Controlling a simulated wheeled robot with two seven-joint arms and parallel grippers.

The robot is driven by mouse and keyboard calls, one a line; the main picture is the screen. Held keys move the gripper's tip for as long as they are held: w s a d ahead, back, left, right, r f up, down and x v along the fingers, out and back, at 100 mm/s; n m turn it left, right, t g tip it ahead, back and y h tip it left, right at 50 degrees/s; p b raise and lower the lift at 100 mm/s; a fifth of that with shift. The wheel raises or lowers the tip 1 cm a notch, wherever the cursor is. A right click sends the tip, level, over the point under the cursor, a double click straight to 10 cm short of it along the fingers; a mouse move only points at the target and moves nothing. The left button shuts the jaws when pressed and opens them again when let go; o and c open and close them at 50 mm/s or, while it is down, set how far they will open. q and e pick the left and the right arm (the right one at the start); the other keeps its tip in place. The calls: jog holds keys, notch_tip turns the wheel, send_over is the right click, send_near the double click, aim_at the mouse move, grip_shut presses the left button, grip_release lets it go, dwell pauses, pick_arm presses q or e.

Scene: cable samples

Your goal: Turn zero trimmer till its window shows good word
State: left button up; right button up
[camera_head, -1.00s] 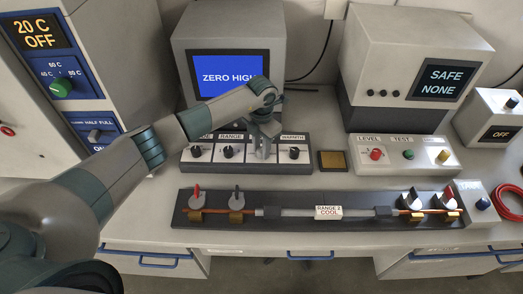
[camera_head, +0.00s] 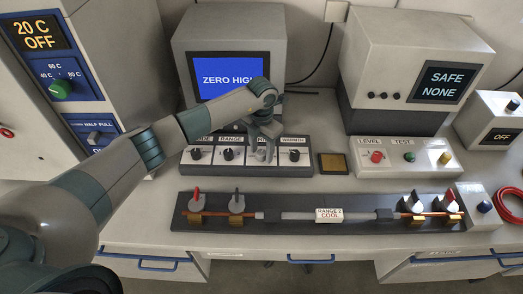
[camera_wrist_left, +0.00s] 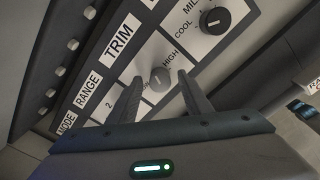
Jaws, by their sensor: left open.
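The trim knob (camera_wrist_left: 160,78), small, round and grey, sits under the TRIM label in the left wrist view, with HIGH printed beside it. My left gripper (camera_head: 263,145) is over the front control panel (camera_head: 236,171) and hides most of that knob in the head view. In the left wrist view its two fingers are open, one on each side of the knob; contact cannot be told. The blue window (camera_head: 228,79) above reads ZERO HIGH, its right end close to my arm. My right gripper is not in view.
The warmth knob (camera_head: 294,155) is just right of my gripper, and the range knob (camera_head: 228,155) is to its left. A cable rig (camera_head: 330,214) lies in front. A brown pad (camera_head: 332,163) and a level/test box (camera_head: 405,170) stand to the right.

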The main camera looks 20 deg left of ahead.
aim_at(262, 152)
pick_arm(q)
notch_tip(262, 152, up, 17)
jog(key=b, duration=0.5)
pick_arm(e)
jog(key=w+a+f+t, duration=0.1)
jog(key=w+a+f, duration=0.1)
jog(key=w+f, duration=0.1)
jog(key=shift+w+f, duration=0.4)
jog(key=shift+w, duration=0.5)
pick_arm(q)
jog(key=shift+r, duration=0.15)
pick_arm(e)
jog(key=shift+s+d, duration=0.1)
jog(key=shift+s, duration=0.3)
